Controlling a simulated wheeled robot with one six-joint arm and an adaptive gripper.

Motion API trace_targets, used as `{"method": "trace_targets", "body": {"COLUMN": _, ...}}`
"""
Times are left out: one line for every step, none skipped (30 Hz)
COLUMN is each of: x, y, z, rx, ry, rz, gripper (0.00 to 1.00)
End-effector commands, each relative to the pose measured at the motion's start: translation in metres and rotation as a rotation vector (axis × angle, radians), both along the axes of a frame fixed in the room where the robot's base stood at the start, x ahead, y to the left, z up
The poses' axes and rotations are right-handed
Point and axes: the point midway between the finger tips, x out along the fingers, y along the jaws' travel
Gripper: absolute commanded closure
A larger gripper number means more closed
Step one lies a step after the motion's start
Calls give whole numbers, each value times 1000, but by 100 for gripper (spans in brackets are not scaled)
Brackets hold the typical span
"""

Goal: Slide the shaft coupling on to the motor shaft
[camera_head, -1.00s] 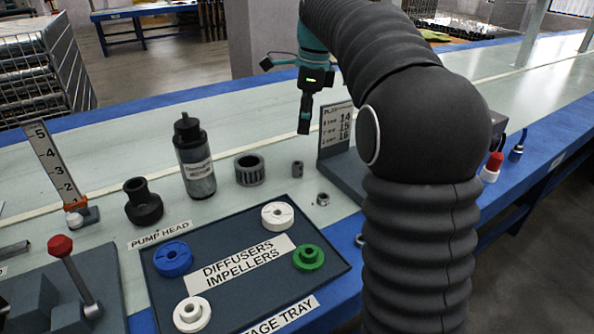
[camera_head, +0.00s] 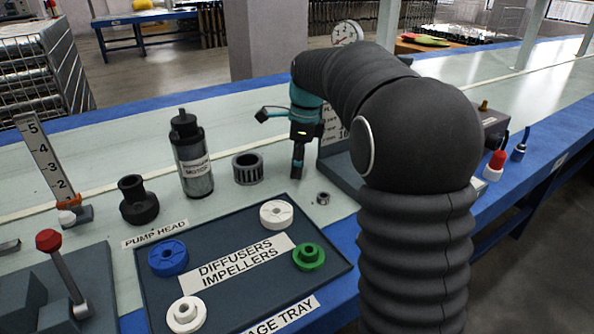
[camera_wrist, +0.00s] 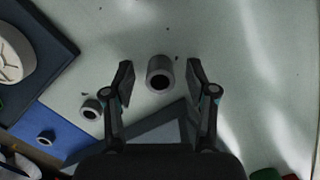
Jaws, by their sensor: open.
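The shaft coupling, a small grey hollow cylinder (camera_wrist: 160,75), stands on the bench in the wrist view. My gripper (camera_wrist: 159,80) is open over it, one finger to each side, with visible gaps. In the head view my gripper (camera_head: 297,174) points down at the bench and hides the coupling. The motor (camera_head: 194,158), a dark upright cylinder with a white label, stands to the left. Its narrow top (camera_head: 181,114) points up; the shaft itself is too small to make out.
A ribbed ring (camera_head: 248,168) stands between motor and gripper. A small metal ring (camera_head: 323,198) lies to the right, also visible in the wrist view (camera_wrist: 92,107). A dark pump part (camera_head: 137,203) is left of the motor. The tray (camera_head: 225,300) with coloured impellers lies in front.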

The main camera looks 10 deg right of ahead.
Motion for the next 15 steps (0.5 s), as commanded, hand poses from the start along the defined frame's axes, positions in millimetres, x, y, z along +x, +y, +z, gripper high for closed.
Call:
{"method": "trace_targets", "body": {"x": 0, "y": 0, "z": -3, "rx": 0, "ry": 0, "rz": 0, "gripper": 43}}
{"method": "trace_targets", "body": {"x": 0, "y": 0, "z": -3, "rx": 0, "ry": 0, "rz": 0, "gripper": 43}}
{"method": "trace_targets", "body": {"x": 0, "y": 0, "z": -4, "rx": 0, "ry": -1, "rz": 0, "gripper": 43}}
{"method": "trace_targets", "body": {"x": 0, "y": 1, "z": -3, "rx": 0, "ry": -1, "rz": 0, "gripper": 43}}
{"method": "trace_targets", "body": {"x": 0, "y": 0, "z": -3, "rx": 0, "ry": -1, "rz": 0, "gripper": 43}}
{"method": "trace_targets", "body": {"x": 0, "y": 0, "z": -3, "rx": 0, "ry": -1, "rz": 0, "gripper": 43}}
{"method": "trace_targets", "body": {"x": 0, "y": 0, "z": -3, "rx": 0, "ry": -1, "rz": 0, "gripper": 43}}
{"method": "trace_targets", "body": {"x": 0, "y": 0, "z": -3, "rx": 0, "ry": -1, "rz": 0, "gripper": 43}}
{"method": "trace_targets", "body": {"x": 0, "y": 0, "z": -3, "rx": 0, "ry": -1, "rz": 0, "gripper": 50}}
{"method": "trace_targets", "body": {"x": 0, "y": 0, "z": -3, "rx": 0, "ry": -1, "rz": 0, "gripper": 58}}
{"method": "trace_targets", "body": {"x": 0, "y": 0, "z": -3, "rx": 0, "ry": -1, "rz": 0, "gripper": 65}}
{"method": "trace_targets", "body": {"x": 0, "y": 0, "z": -3, "rx": 0, "ry": -1, "rz": 0, "gripper": 75}}
{"method": "trace_targets", "body": {"x": 0, "y": 0, "z": -3, "rx": 0, "ry": -1, "rz": 0, "gripper": 83}}
{"method": "trace_targets", "body": {"x": 0, "y": 0, "z": -3, "rx": 0, "ry": -1, "rz": 0, "gripper": 90}}
{"method": "trace_targets", "body": {"x": 0, "y": 0, "z": -3, "rx": 0, "ry": -1, "rz": 0, "gripper": 100}}
